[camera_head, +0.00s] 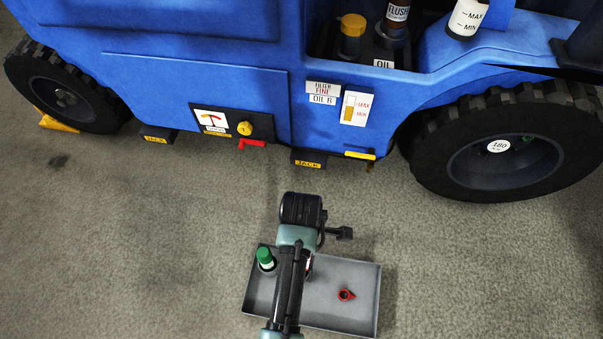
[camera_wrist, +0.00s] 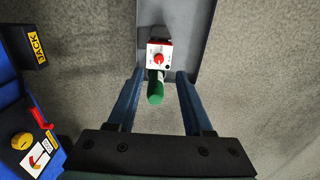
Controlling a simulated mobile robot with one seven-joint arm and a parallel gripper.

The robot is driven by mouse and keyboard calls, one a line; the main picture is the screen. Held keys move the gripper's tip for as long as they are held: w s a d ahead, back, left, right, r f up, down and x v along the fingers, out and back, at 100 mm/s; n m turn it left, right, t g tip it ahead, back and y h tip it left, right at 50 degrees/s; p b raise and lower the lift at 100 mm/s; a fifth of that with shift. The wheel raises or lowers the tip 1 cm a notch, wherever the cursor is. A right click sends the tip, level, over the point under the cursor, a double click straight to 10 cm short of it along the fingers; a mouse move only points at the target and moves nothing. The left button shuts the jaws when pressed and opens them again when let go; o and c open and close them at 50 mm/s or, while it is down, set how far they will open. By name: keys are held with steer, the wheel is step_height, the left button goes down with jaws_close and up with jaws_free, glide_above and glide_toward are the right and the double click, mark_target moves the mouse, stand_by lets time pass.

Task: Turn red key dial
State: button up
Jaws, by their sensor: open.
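Several red parts could be the red key dial; I cannot tell which. A white and red box with a round red knob (camera_wrist: 158,58) lies in the grey tray (camera_wrist: 200,40) in the wrist view. A red ring-shaped piece with a dark centre (camera_head: 345,295) lies in the tray's right part in the head view. A red lever (camera_head: 252,143) sits below a yellow knob on the blue vehicle's panel. My gripper (camera_wrist: 160,74) is open and empty above the tray's edge, with the box and a green-capped bottle (camera_wrist: 155,92) showing between its fingers. My arm hides part of the tray in the head view.
The blue vehicle (camera_head: 200,75) stands behind the tray, with a dark wheel (camera_head: 500,147) at right. Its panel bears a gauge (camera_head: 211,121) and yellow knob (camera_head: 245,128). JACK blocks (camera_head: 308,160) project low from it. Carpet around the tray is clear.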

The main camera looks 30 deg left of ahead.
step_height(320, 180, down, 6)
steer(key=b, duration=0.3)
steer(key=shift+f, duration=0.15)
jaws_close()
